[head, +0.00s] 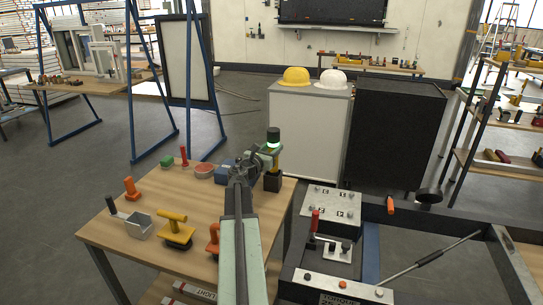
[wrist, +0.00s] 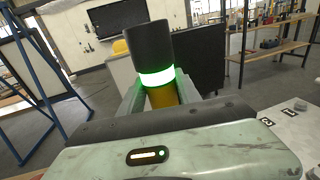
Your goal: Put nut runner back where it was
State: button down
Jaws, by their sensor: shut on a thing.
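The nut runner (head: 273,137) has a black cylindrical top, a glowing green ring and a yellow body. My gripper (head: 268,152) is shut on its yellow body, near the back right corner of the wooden table (head: 190,220). A black block (head: 272,182) shows directly below the yellow part; I cannot tell whether it is part of the tool or a holder. In the wrist view the nut runner (wrist: 155,62) stands nearly upright between my fingers (wrist: 160,93). Its lower end is hidden there by my gripper body.
The table holds a grey metal scoop (head: 138,224), a yellow-handled tool (head: 176,228), an orange tool (head: 131,188) and a red-handled tool (head: 184,157). To the right is a dark frame with a plate (head: 333,203). A cabinet with helmets (head: 308,130) stands behind.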

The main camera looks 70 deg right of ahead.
jog(key=shift+f, duration=0.15)
jog(key=c, duration=0.8)
grip_release()
jog(key=shift+c, duration=0.2)
jog(key=shift+r, duration=0.25)
jog(key=w+a, duration=0.1)
jog(key=a, duration=1.1)
jog(key=shift+w, duration=0.35)
